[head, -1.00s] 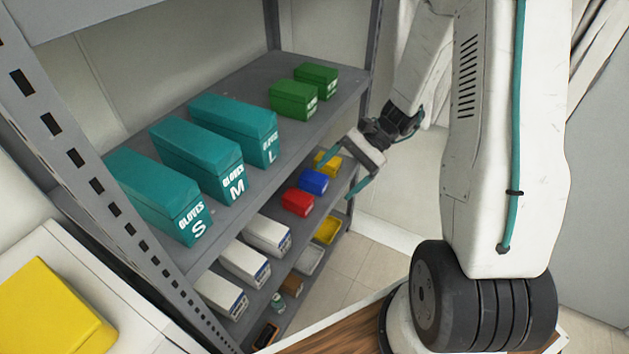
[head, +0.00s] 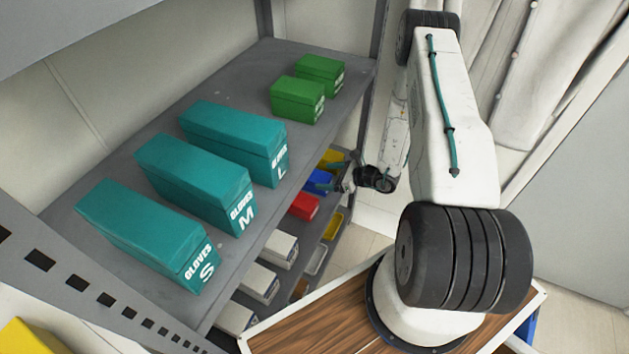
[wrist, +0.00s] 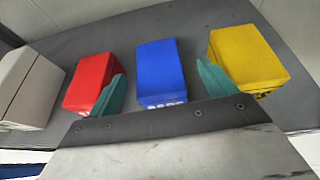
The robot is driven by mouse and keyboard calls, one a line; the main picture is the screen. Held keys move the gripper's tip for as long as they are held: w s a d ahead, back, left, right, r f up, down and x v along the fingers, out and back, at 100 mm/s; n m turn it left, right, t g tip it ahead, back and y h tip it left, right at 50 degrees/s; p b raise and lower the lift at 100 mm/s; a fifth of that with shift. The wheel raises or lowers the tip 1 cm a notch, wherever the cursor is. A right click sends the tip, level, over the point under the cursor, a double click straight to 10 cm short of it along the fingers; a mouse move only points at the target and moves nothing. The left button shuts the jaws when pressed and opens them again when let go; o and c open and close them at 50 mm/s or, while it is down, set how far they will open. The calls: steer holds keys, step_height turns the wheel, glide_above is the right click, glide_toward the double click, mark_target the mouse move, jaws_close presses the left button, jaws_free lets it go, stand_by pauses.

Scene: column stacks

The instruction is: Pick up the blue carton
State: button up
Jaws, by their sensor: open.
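The blue carton (wrist: 161,72) stands on the middle shelf between a red carton (wrist: 93,80) and a yellow carton (wrist: 246,58). In the head view the blue carton (head: 318,181) is partly hidden by my gripper. My gripper (wrist: 160,92) is open, with one teal finger near the red carton's front right side and the other at the yellow carton's front left side. The blue carton's front end lies between the fingers, which are apart from its sides. In the head view my gripper (head: 335,174) is at the shelf's front edge.
A white carton (wrist: 29,88) stands left of the red one. Teal glove boxes (head: 195,178) and green boxes (head: 298,100) fill part of the shelf above (head: 235,85). Small trays, one yellow (head: 333,226), sit on the shelf below.

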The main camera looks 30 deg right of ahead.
mark_target(320, 177)
steer(key=x, duration=0.5)
steer(key=shift+s+f, duration=0.1)
steer(key=shift+f, duration=0.15)
steer(key=c, duration=1.1)
steer(key=shift+c, duration=0.2)
steer(key=shift+r, duration=0.1)
